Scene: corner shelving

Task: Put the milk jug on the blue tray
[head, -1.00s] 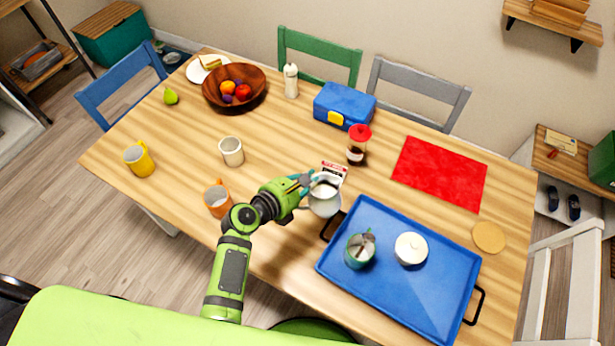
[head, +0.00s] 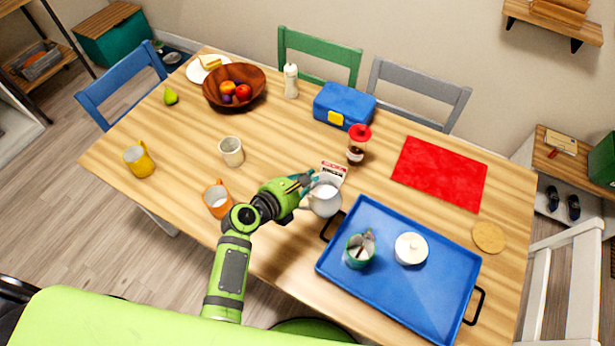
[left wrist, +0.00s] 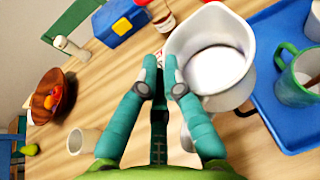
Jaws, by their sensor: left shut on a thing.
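The milk jug (head: 325,200) is a white jug with white milk inside, just left of the blue tray's near-left handle. My left gripper (head: 307,185) is at the jug's left side and shut on it. In the left wrist view the fingertips (left wrist: 165,68) are close together against the jug (left wrist: 212,60), at its handle side; the handle is mostly hidden. I cannot tell if the jug touches the table. The blue tray (head: 415,302) lies at the table's front right. My right gripper is not in view.
On the tray stand a green mug (head: 360,250) and a white lidded pot (head: 411,248), with bare room at its front and right. Near my gripper are an orange mug (head: 217,200), a small card (head: 333,170) and a red-lidded jar (head: 358,146).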

